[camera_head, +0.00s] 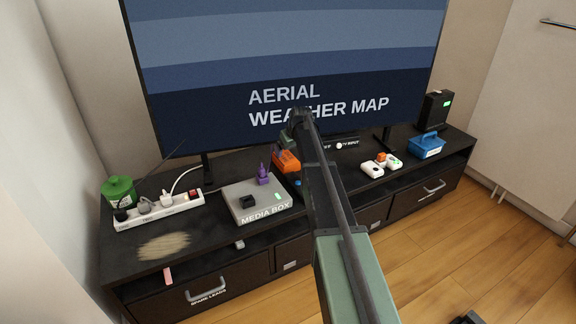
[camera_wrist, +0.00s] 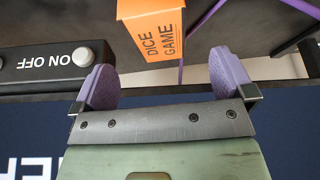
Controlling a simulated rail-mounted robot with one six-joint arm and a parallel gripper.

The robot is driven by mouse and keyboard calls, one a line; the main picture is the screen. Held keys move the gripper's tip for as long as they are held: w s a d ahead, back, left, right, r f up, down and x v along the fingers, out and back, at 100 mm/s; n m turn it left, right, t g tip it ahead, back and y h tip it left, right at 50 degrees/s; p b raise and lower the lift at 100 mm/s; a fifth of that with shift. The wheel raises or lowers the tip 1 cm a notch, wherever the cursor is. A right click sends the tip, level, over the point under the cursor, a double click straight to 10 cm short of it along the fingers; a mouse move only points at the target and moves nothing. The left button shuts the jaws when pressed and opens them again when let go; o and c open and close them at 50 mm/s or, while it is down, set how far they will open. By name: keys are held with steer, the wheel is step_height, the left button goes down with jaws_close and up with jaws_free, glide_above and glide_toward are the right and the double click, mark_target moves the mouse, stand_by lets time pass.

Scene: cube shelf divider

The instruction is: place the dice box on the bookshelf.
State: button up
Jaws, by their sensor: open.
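The dice box is an orange box marked "DICE GAME" (camera_wrist: 155,30) at the top middle of the wrist view. In the head view, an orange box (camera_head: 286,161) that looks like it stands on the black TV cabinet just right of the grey media box. My gripper (camera_wrist: 163,72) is open, with two purple fingers spread apart. The dice box shows beyond the fingers, roughly between their lines; I see no grip on it. In the head view my arm hides much of the gripper. No bookshelf is clearly in view.
A power strip (camera_head: 160,210) and green tub (camera_head: 118,189) stand left. White devices (camera_head: 372,168) and a blue basket (camera_head: 428,145) stand right. A large screen (camera_head: 290,60) rises behind.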

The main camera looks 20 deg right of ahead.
mark_target(288, 159)
steer(key=b+x, duration=0.1)
steer(key=x, duration=0.2)
steer(key=shift+f+b, duration=0.25)
steer(key=shift+b, duration=0.1)
steer(key=shift+r, duration=0.15)
steer(key=b+x, duration=0.4)
steer(key=x, duration=0.1)
steer(key=shift+d+f+b, duration=0.25)
steer(key=shift+b, duration=0.15)
steer(key=shift+r, duration=0.25)
steer(key=shift+p, duration=0.3)
steer(key=c, duration=1)
